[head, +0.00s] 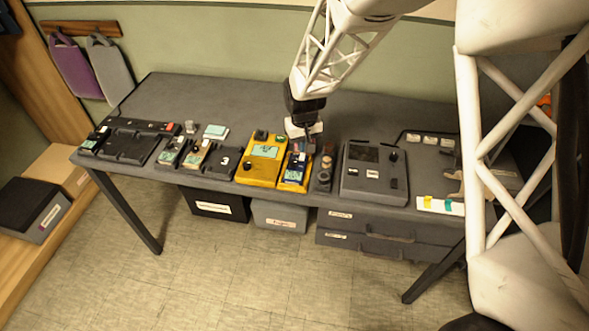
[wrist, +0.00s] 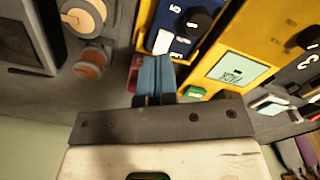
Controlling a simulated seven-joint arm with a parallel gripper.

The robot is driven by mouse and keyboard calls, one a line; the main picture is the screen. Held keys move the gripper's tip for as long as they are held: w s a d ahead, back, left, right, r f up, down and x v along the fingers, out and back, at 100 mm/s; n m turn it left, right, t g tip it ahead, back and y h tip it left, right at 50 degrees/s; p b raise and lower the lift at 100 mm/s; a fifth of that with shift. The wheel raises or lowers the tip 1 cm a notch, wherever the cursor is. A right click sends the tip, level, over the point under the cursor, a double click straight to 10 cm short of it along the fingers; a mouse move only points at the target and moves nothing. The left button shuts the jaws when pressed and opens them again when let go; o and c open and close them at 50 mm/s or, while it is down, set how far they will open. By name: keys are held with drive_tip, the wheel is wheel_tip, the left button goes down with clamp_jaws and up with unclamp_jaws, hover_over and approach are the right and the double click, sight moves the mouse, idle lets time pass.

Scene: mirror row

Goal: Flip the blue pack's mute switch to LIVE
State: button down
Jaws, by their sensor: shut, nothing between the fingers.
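The blue pack (head: 295,168) sits in a yellow surround on the dark table, right of a larger yellow unit. In the wrist view the blue pack (wrist: 181,32) shows a black knob, white digits and a white label. My gripper (head: 303,136) is above the back end of the blue pack. In the wrist view my gripper (wrist: 155,65) is shut and empty, its fingertips overlapping the pack's near edge in the picture. I cannot tell whether they touch it. The mute switch and its position cannot be made out; the fingers may hide it.
The yellow unit (head: 261,160) with a green screen stands close on the left. Dark round knobs (head: 325,172) and a large grey console (head: 374,172) stand on the right. Several smaller packs line the table's left half.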

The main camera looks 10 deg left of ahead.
drive_tip(key=shift+f, duration=1)
idle(0.9)
drive_tip(key=shift+r, duration=3.5)
